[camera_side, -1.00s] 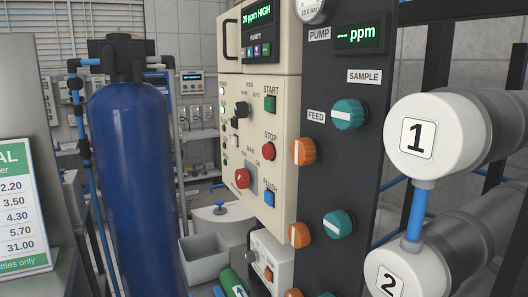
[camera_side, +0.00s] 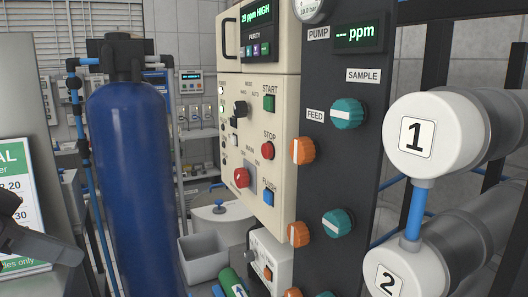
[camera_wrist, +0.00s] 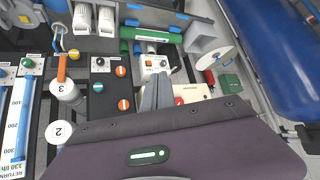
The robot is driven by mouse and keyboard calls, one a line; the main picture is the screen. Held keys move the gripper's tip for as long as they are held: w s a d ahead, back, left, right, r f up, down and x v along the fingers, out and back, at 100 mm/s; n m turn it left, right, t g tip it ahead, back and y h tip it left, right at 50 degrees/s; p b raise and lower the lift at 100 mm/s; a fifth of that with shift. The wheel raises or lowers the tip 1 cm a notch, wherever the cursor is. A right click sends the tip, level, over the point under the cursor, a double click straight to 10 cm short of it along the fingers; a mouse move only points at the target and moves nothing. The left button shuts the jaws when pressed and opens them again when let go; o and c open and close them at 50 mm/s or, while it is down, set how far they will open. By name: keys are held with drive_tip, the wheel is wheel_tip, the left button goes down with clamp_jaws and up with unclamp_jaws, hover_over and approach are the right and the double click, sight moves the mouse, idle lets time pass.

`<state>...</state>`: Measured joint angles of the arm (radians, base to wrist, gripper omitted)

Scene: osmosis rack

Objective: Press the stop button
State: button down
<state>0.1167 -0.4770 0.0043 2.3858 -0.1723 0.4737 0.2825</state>
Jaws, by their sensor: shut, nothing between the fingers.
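The stop button (camera_side: 268,151) is a round red button under the STOP label on the cream control panel (camera_side: 283,100) in the side view. A green start button (camera_side: 269,103) is above it, and a blue flush button (camera_side: 268,197) is below. In the wrist view my gripper (camera_wrist: 158,78) has its grey fingers together and empty. A small red part (camera_wrist: 179,101) shows just right of the fingers; I cannot tell which control it is. In the side view a dark part of mine shows at the left edge, well apart from the panel.
A tall blue tank (camera_side: 135,180) stands between the left edge and the panel. A red main knob (camera_side: 241,177) is left of the stop button. Orange and teal valves line the dark column (camera_side: 340,170). A grey bin (camera_side: 203,258) is below.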

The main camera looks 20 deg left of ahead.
sight(267, 151)
drive_tip(key=w+d+r+m+t, duration=0.1)
drive_tip(key=w+d+t, duration=0.1)
drive_tip(key=w, duration=0.6)
drive_tip(key=w+d+r+m+t+y, duration=0.1)
drive_tip(key=w+d+r+t, duration=0.1)
drive_tip(key=w, duration=0.7)
drive_tip(key=w+d+r+m+t+y, duration=0.1)
drive_tip(key=w+d+r+m+t, duration=0.1)
drive_tip(key=w, duration=0.6)
drive_tip(key=shift+w+d+t, duration=0.4)
drive_tip(key=shift+d+t, duration=0.5)
drive_tip(key=shift+d, duration=0.05)
drive_tip(key=w+d, duration=0.6)
drive_tip(key=shift+w+d, duration=0.15)
drive_tip(key=shift+w+d, duration=0.25)
drive_tip(key=shift+d, duration=0.05)
